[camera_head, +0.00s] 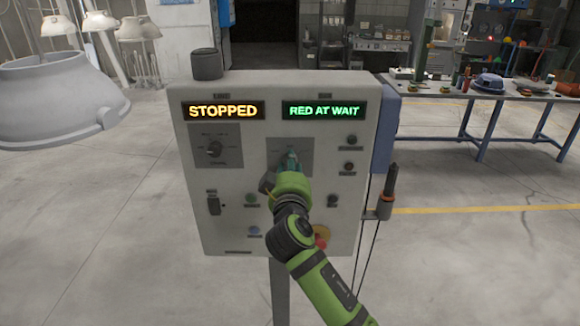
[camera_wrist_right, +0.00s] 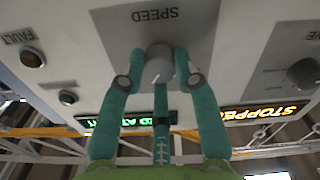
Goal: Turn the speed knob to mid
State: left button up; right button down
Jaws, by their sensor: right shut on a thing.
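The speed knob (camera_wrist_right: 158,60) is a grey round knob on a darker grey plate. The plate's label reads SPEED, upside down in the right wrist view. My right gripper (camera_wrist_right: 158,66) has its teal fingers shut on the knob, one on each side. In the head view my right gripper (camera_head: 290,160) reaches the panel's upper right plate (camera_head: 304,148) and hides the knob. A small pale mark shows on the knob's lower edge in the wrist view; its exact setting cannot be told. My left gripper is not in view.
The control panel (camera_head: 235,225) has a STOPPED display (camera_head: 223,110) and a RED AT WAIT display (camera_head: 323,111). Another knob (camera_head: 214,148) is at upper left. A red button (camera_head: 321,243) is beside my forearm. A worktable (camera_head: 440,91) stands behind right.

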jog(key=shift+d+f+n+p, duration=0.1)
jog(key=shift+n+p, duration=0.15)
jog(key=shift+n, duration=0.8)
jog(key=shift+a+f+n+p, duration=0.1)
jog(key=shift+n+p, duration=0.2)
jog(key=shift+n, duration=0.8)
jog(key=shift+d+f+n+p, duration=0.1)
jog(key=shift+n+p, duration=0.15)
jog(key=shift+n, duration=0.8)
jog(key=c, duration=0.9)
grip_release()
jog(key=shift+r, duration=0.1)
